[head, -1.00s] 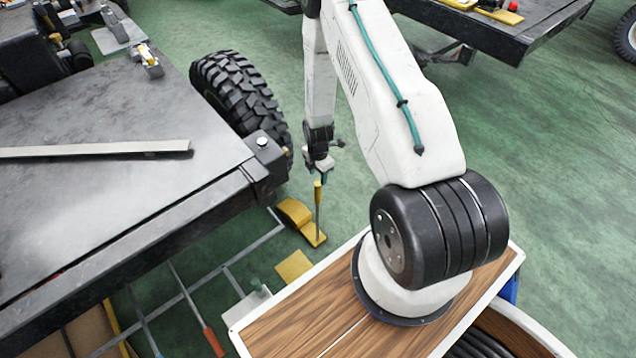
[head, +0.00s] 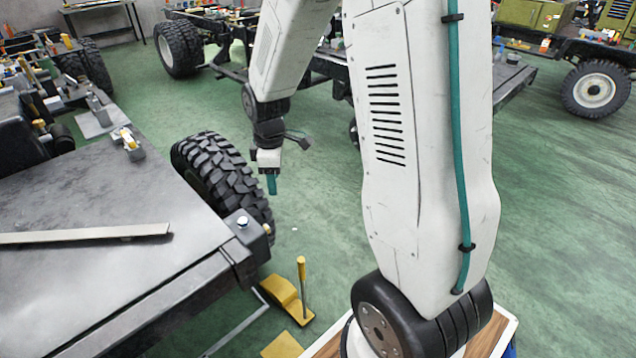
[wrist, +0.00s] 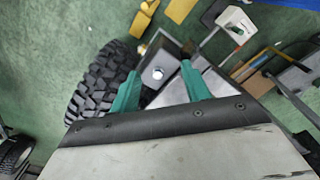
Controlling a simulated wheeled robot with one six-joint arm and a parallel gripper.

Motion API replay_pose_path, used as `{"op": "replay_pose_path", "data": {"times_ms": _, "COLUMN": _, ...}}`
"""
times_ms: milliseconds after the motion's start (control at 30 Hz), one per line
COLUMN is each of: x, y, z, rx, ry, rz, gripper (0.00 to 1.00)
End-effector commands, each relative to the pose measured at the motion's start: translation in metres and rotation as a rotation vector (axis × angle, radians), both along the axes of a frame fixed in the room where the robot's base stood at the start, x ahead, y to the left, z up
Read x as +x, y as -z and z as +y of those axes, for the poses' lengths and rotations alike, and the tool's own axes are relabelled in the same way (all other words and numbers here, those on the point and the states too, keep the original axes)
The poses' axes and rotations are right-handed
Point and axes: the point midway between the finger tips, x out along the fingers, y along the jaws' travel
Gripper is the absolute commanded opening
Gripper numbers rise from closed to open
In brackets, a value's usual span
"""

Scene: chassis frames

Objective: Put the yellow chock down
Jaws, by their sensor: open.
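The yellow chock (head: 281,291) stands on the green floor near the big black tyre (head: 222,180), with an upright yellow-topped handle (head: 302,270) beside its wedge. In the wrist view the chock (wrist: 142,22) shows small at the top, beyond the fingertips. My gripper (head: 271,184) hangs in the air well above the chock, apart from it. Its teal fingers (wrist: 160,76) are spread, with nothing between them; the grey chassis corner with a round bolt lies behind the gap.
A flat yellow piece (head: 283,346) lies on the floor in front of the chock. The grey chassis deck (head: 90,195) fills the left, with a long pale bar (head: 85,234) on it. Open green floor (head: 320,180) lies right of the tyre.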

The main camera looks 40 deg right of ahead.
Motion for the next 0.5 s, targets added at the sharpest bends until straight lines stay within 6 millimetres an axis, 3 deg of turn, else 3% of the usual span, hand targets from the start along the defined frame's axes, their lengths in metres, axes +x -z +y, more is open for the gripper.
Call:
{"op": "replay_pose_path", "data": {"times_ms": 33, "x": -0.011, "y": -0.025, "z": 0.009, "rx": 0.001, "ry": 0.048, "rz": -0.015, "gripper": 0.47}}
{"op": "replay_pose_path", "data": {"times_ms": 200, "x": -0.060, "y": -0.089, "z": 0.034, "rx": 0.014, "ry": 0.243, "rz": -0.031, "gripper": 0.47}}
{"op": "replay_pose_path", "data": {"times_ms": 500, "x": -0.166, "y": -0.163, "z": 0.070, "rx": 0.047, "ry": 0.590, "rz": -0.057, "gripper": 0.47}}
